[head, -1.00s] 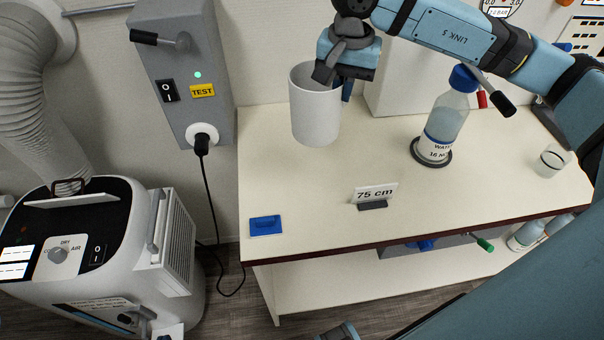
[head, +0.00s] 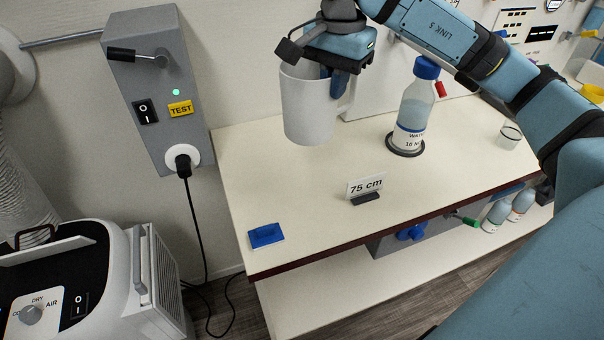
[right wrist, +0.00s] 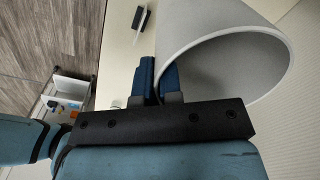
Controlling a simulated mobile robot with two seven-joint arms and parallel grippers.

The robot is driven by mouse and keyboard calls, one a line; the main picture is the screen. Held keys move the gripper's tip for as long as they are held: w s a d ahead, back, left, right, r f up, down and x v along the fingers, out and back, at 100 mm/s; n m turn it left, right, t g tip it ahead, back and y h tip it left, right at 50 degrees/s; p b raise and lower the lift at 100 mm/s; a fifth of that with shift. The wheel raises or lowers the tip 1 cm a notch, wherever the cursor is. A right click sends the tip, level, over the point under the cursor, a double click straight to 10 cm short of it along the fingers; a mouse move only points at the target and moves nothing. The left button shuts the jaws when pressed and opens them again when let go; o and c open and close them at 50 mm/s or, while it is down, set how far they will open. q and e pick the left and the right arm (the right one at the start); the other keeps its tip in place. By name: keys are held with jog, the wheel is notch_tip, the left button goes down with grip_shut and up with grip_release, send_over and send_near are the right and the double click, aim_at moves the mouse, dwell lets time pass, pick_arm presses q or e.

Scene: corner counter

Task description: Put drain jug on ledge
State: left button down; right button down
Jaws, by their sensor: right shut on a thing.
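The drain jug (head: 308,112) is a white, open-topped jug with a handle on its right side. It hangs upright below my right gripper (head: 336,86), over the back of the cream counter (head: 300,190). The gripper is shut on the jug. In the right wrist view the blue fingers (right wrist: 150,84) are at the near rim of the jug (right wrist: 225,60), whose inside looks empty. The gap between the jug's base and the counter is hard to judge. My left gripper is not in view.
A water bottle (head: 414,110) with a blue cap stands on a dark ring. A "75 cm" sign (head: 366,187), a blue pad (head: 266,236) and a small glass (head: 509,136) are on the counter. A grey switch box (head: 155,85) is on the wall at left.

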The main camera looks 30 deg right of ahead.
notch_tip(320, 180, down, 20)
jog(key=b, duration=0.2)
jog(key=shift+r, duration=0.2)
jog(key=shift+f+b, duration=0.2)
jog(key=shift+b, duration=0.1)
jog(key=c, duration=1.3)
grip_release()
jog(key=shift+r, duration=0.1)
